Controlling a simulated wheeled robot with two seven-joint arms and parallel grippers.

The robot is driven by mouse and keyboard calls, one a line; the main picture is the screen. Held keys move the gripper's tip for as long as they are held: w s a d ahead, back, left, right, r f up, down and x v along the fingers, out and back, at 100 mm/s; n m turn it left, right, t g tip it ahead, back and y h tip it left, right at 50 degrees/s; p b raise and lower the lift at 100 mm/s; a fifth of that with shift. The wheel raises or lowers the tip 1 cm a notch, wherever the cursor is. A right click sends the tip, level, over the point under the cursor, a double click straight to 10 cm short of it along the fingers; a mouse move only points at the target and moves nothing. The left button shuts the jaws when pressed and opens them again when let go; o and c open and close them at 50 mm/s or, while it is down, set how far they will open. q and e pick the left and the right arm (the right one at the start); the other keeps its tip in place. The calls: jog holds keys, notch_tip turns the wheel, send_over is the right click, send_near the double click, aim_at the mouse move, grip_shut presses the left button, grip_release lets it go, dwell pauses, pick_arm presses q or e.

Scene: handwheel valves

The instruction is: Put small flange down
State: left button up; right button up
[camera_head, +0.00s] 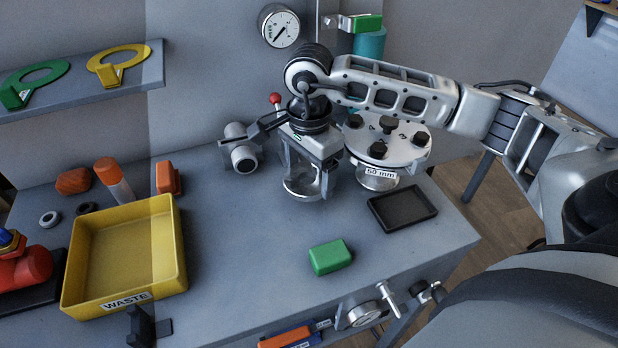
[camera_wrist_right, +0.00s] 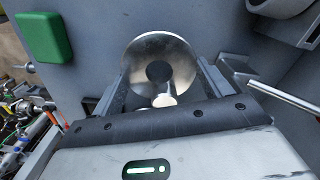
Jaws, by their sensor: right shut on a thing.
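The small flange is a shiny round metal piece with a dark hole in its middle; it shows clearly in the right wrist view (camera_wrist_right: 160,52). In the head view the small flange (camera_head: 301,188) is partly covered by my right gripper (camera_head: 305,178), which points down with its fingers on both sides of it. My right gripper is shut on the flange, low over the grey bench top (camera_head: 235,270). I cannot tell whether the flange touches the bench. My left gripper is out of view.
A flanged pipe labelled 50 mm (camera_head: 388,150) stands close right of my gripper. A pipe valve (camera_head: 242,152) is close left. A black tray (camera_head: 402,208) and a green block (camera_head: 330,257) lie in front. A yellow WASTE tray (camera_head: 125,298) is left. Bench between is clear.

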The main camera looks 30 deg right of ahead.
aim_at(309, 177)
jog(key=shift+f, duration=1.3)
jog(key=shift+a+f, duration=0.1)
jog(key=shift+f, duration=0.1)
jog(key=o, duration=1.3)
jog(key=shift+s, duration=0.1)
jog(key=shift+o, duration=0.2)
notch_tip(309, 177, up, 12)
jog(key=shift+r+b, duration=0.2)
jog(key=shift+b, duration=0.2)
